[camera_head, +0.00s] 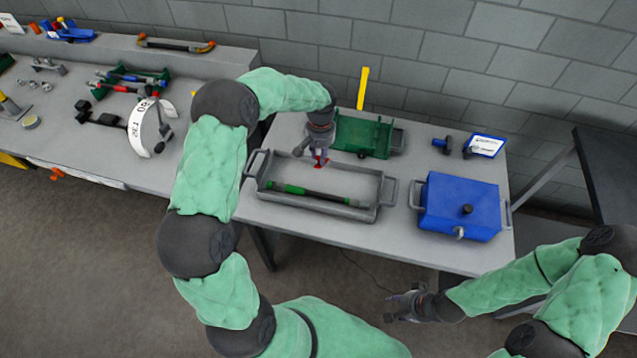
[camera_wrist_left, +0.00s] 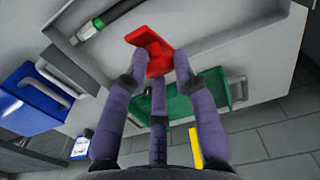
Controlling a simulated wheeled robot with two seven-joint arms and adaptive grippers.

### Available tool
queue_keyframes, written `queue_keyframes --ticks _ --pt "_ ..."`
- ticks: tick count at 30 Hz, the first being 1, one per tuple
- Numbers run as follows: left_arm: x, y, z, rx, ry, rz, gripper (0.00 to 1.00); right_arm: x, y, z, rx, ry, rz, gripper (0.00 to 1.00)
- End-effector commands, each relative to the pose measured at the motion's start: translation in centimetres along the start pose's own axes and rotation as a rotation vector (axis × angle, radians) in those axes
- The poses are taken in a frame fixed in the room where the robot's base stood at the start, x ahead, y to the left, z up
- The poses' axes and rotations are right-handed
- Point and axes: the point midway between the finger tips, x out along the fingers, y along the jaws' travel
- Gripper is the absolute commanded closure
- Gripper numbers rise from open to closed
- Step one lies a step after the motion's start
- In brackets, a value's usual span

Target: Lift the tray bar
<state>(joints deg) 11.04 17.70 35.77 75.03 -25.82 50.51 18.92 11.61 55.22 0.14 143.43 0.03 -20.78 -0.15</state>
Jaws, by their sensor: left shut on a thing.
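A grey rectangular tray (camera_head: 388,190) with end handles sits on the table. A dark bar with green bands (camera_head: 315,195) lies inside it along the front side; one end shows in the left wrist view (camera_wrist_left: 90,31). My left gripper (camera_head: 319,157) is over the back side of the tray, pointing down. It is shut on a small red piece (camera_wrist_left: 152,48), which also shows below the fingers in the head view (camera_head: 320,164). The bar lies apart from the gripper. My right gripper (camera_head: 394,307) is open and empty in front of the table.
A green rack (camera_head: 362,135) stands behind the tray. A blue lidded box (camera_head: 458,207) with handles is to the right. A white-and-blue card (camera_head: 485,146) lies at the back right. A side bench (camera_head: 70,135) at left holds tools. The table between tray and blue box has narrow room.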

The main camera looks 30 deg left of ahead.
Motion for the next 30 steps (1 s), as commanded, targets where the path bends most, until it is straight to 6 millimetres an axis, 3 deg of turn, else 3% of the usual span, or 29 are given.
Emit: queue_keyframes --ticks 21,30 --pt "-2.4 0.0 -3.7 0.000 0.004 0.000 0.88 -1.4 -0.5 0.1 0.000 0.000 0.000 0.60" --pt "-2.7 0.0 -4.2 0.000 0.004 0.000 0.88 -1.6 -0.6 0.1 0.000 0.000 0.000 0.60"
